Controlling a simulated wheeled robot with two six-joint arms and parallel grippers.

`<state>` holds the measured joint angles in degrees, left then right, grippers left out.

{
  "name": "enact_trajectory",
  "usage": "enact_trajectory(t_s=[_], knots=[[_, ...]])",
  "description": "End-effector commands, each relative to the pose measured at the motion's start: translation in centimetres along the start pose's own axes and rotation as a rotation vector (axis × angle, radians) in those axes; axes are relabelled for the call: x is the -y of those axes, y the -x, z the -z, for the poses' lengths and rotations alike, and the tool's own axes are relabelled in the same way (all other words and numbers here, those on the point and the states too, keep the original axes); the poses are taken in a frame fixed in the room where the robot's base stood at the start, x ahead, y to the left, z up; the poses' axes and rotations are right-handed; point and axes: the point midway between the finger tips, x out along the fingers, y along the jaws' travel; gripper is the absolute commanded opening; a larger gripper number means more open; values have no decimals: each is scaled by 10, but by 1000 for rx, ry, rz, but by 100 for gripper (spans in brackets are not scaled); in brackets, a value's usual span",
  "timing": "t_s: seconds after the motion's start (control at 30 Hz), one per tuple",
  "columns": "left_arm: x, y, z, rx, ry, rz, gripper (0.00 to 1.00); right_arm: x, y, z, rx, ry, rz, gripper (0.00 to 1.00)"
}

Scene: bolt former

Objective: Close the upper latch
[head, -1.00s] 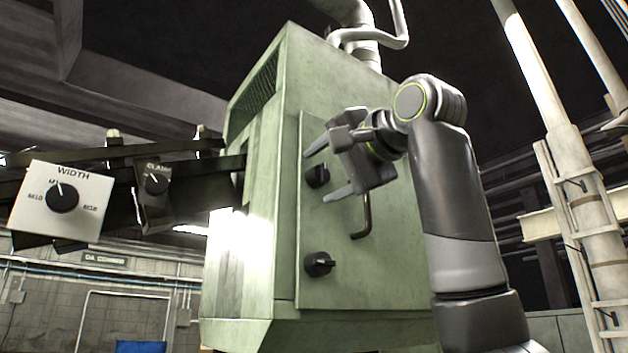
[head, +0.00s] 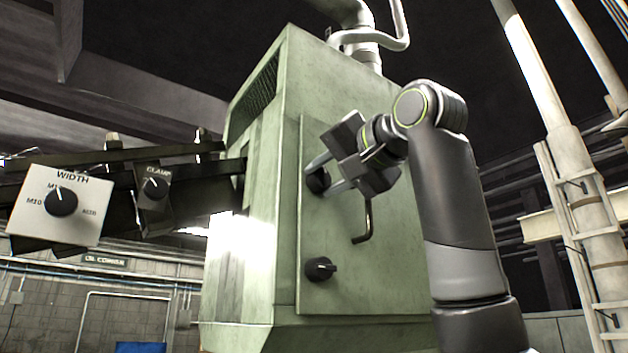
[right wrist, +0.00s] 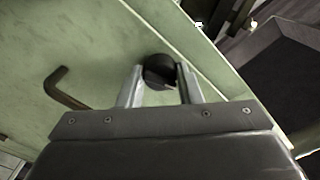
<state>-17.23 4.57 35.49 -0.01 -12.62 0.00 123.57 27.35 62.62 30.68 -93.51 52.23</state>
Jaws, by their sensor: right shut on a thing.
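The upper latch (head: 318,180) is a black round knob on the green door panel (head: 345,275) of the machine. My right gripper (head: 325,176) has its two fingers on either side of this knob and is shut on it. In the right wrist view the upper latch (right wrist: 159,72) sits between the two fingertips, with its far edge showing. The lower latch (head: 320,268), a similar black knob, sits below on the same panel with its grip pointing right. My left gripper is not in view.
A dark bent door handle (head: 365,225) hangs just below my right gripper; it also shows in the right wrist view (right wrist: 65,88). A WIDTH dial box (head: 60,205) and a CLAMP dial (head: 155,188) stand to the left. White pipes rise at the right.

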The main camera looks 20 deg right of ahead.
Motion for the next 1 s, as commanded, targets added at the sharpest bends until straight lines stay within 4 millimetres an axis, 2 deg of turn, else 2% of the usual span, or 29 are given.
enact_trajectory(t_s=[0.1,0.37,0.7,1.0], knots=[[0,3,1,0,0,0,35,0,0,1,1,109,-2,0],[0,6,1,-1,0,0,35,0,0,1,1,235,-1,0],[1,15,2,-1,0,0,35,0,0,1,1,598,0,0],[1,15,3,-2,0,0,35,0,0,0,0,650,0,0]])
